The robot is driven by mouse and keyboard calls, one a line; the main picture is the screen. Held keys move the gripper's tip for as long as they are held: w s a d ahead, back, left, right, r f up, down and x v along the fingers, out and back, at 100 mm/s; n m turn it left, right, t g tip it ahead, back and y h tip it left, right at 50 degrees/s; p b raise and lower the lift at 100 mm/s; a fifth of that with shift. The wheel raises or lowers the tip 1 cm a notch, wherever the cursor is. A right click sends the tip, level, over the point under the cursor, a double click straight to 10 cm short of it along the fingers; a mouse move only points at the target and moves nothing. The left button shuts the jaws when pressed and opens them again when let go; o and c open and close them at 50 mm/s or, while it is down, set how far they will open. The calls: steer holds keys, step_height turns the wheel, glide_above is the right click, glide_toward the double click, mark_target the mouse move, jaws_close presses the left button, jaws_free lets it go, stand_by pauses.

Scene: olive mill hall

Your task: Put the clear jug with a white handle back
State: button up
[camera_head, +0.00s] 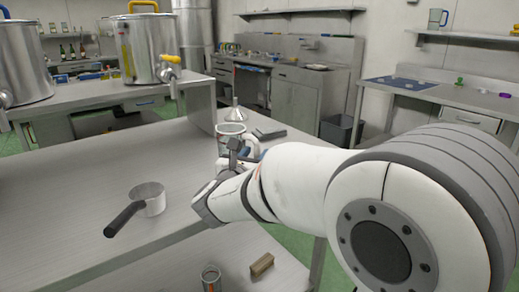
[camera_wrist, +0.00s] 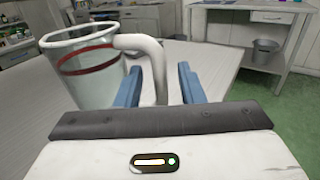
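The clear jug (camera_head: 229,129) with a white handle stands near the far right end of the steel table in the head view. In the wrist view the jug (camera_wrist: 88,68) fills the left side, upright, with a red band around it. Its white handle (camera_wrist: 157,72) comes down between the blue fingers of my gripper (camera_wrist: 158,86), with a gap visible to the right finger. My gripper (camera_head: 246,155) is open around the handle. In the head view my arm partly hides the gripper and the jug's lower part.
A funnel (camera_head: 236,113) and a dark flat block (camera_head: 269,132) are close to the jug. A dark-handled metal pan (camera_head: 149,196) is nearer on the table (camera_head: 70,200). A tin (camera_head: 211,280) and a wooden block (camera_head: 262,264) lie lower down.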

steer(key=v, duration=0.8)
steer(key=shift+s, duration=0.2)
steer(key=shift+a, duration=0.1)
